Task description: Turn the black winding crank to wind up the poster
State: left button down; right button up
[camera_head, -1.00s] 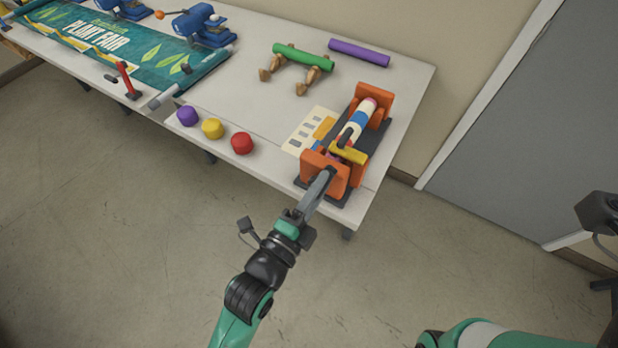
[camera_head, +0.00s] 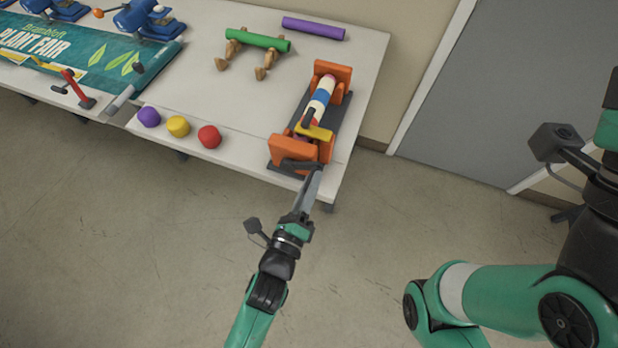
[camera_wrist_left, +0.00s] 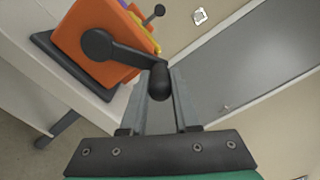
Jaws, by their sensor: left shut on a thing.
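The orange winding stand (camera_head: 326,70) sits on a dark base at the table's right end. A roll (camera_head: 320,97) banded white, blue and red lies in it; no flat sheet shows beside it. The black winding crank (camera_head: 300,165) is on the stand's near orange end; in the left wrist view its arm (camera_wrist_left: 128,55) runs right and slightly down from the hub to the black knob (camera_wrist_left: 160,82). My left gripper (camera_head: 314,182) is shut on this knob, a finger on each side. My right arm shows at the right, but its fingers are out of view.
The white table (camera_head: 190,95) also carries a green roll (camera_head: 257,40) on wooden supports, a purple roll (camera_head: 313,28), and purple (camera_head: 149,117), yellow (camera_head: 178,126) and red (camera_head: 209,136) pieces. A Plant Fair banner (camera_head: 95,60) lies at left. The floor in front is clear.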

pick_arm(q)
jog(key=shift+f, duration=0.1)
dwell(0.3)
jog(key=c, duration=0.6)
grip_release()
jog(key=shift+c, duration=0.2)
jog(key=shift+s, duration=0.25)
jog(key=p+v, duration=0.1)
jog(key=v, duration=1)
jog(key=shift+s, duration=0.1)
